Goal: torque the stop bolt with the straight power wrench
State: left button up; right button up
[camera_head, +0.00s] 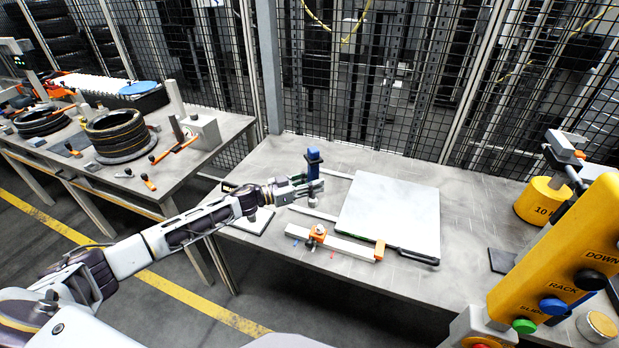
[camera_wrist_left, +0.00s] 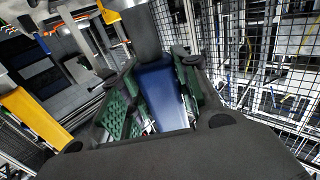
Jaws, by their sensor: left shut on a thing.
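The straight power wrench (camera_head: 313,158) stands roughly upright above the table, with a blue upper body. My left gripper (camera_head: 311,186) is shut on it. In the left wrist view the wrench's blue body (camera_wrist_left: 165,98) sits between the green pads of my left gripper (camera_wrist_left: 155,105). An orange stop block (camera_head: 318,234) sits on a white rail (camera_head: 345,247) near the table's front edge, in front of and below the wrench. The stop bolt is too small to make out clearly. The wrench is apart from the block. My right gripper is not in view.
A pale flat plate (camera_head: 390,212) lies right of the wrench. A yellow button pendant (camera_head: 560,265) fills the right foreground, near a yellow weight (camera_head: 540,203). Tyres (camera_head: 117,133) are on the left table. Mesh fencing stands behind.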

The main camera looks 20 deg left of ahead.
pick_arm(q)
jog(key=shift+s+d+r+m+g+h, duration=0.25)
jog(key=shift+s+d+m+g+h, duration=0.2)
jog(key=shift+s+d+g, duration=0.2)
jog(key=shift+s+d+r+m+g+h, duration=0.25)
jog(key=shift+s+d+m+g+h, duration=0.1)
jog(key=shift+s+d+m+g, duration=0.3)
jog(key=shift+s+d+r+m+g+h, duration=0.25)
jog(key=shift+s+d+m+g+h, duration=0.2)
jog(key=shift+s+d, duration=0.3)
